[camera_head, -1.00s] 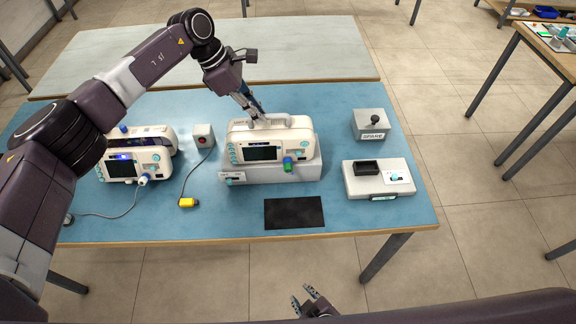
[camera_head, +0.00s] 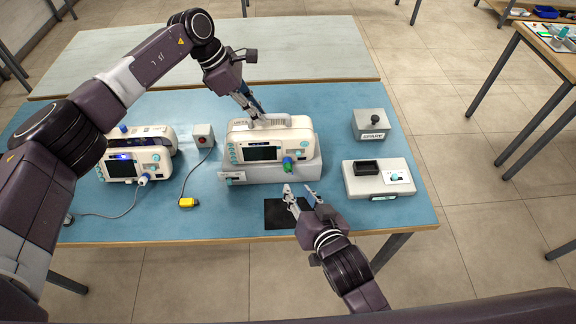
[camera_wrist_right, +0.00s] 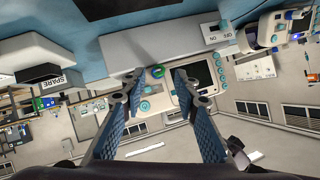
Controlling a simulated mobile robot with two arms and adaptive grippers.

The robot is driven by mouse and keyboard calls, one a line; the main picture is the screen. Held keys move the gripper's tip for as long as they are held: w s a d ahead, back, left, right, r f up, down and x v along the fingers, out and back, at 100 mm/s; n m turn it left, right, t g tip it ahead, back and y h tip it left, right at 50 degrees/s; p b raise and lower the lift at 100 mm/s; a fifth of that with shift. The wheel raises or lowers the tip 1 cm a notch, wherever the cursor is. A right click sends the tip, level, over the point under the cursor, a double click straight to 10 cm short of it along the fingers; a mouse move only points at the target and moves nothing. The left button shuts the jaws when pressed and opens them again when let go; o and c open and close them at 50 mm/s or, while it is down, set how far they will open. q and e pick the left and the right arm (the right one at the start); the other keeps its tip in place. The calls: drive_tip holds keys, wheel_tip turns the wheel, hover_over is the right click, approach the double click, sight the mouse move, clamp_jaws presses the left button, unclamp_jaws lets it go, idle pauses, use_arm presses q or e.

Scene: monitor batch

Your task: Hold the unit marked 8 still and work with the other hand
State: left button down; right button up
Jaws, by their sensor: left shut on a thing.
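A cream monitor unit (camera_head: 236,142) with a dark screen sits on a grey stand (camera_head: 270,174) at the middle of the blue table. I cannot read an 8 on it. My left gripper (camera_head: 257,116) is shut on the unit's top handle (camera_head: 285,121). A green and blue plug-like part (camera_head: 288,163) is at the unit's lower front; its green end also shows in the right wrist view (camera_wrist_right: 157,71). My right gripper (camera_head: 299,190) is open and empty, just in front of the stand and above a black mat (camera_head: 275,213). Its fingers point toward the green part without touching it.
A second cream unit (camera_head: 157,168) with a lit screen stands at the left, with a cable. A box marked SPARE (camera_head: 371,123) and a grey dark-slotted tray (camera_head: 377,179) stand at the right.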

sight(290, 169)
drive_tip(key=shift+w+a+f+m, duration=0.25)
drive_tip(key=shift+w+f+m, duration=0.15)
drive_tip(key=shift+w, duration=1.15)
drive_tip(key=shift+w+a+f+m, duration=0.25)
drive_tip(key=shift+w+f+m, duration=0.15)
drive_tip(key=shift+w, duration=1.1)
drive_tip(key=shift+w+a+f+m, duration=0.25)
drive_tip(key=shift+w+f+m, duration=0.15)
drive_tip(key=shift+w, duration=1.15)
drive_tip(key=shift+c, duration=0.4)
clamp_jaws()
